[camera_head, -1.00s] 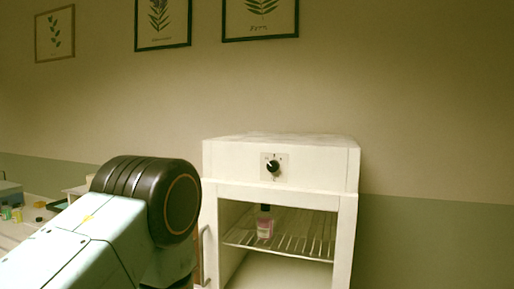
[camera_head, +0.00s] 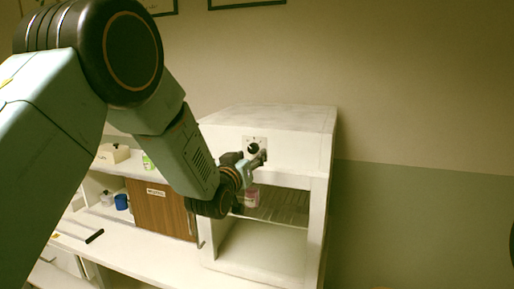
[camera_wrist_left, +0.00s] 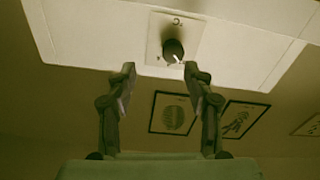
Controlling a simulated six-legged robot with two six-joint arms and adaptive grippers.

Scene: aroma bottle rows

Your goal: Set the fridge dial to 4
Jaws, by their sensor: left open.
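The white fridge (camera_head: 292,134) stands on the counter with its front open. Its black dial (camera_head: 253,148) sits on a small pale plate on the upper front panel. In the left wrist view the dial (camera_wrist_left: 173,50) shows a white pointer mark; the numbers are too small to read. My left gripper (camera_head: 259,159) is just in front of the panel, close to the dial and slightly below it. In the left wrist view its two fingers (camera_wrist_left: 158,72) are apart and empty, with the dial beyond their tips. The right gripper is not in view.
A pink bottle (camera_head: 251,196) stands on the wire shelf (camera_head: 280,212) inside the fridge, just below my gripper. A brown wooden cabinet (camera_head: 158,212) is left of the fridge. A blue cup (camera_head: 121,201) sits further left. The wall space right of the fridge is clear.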

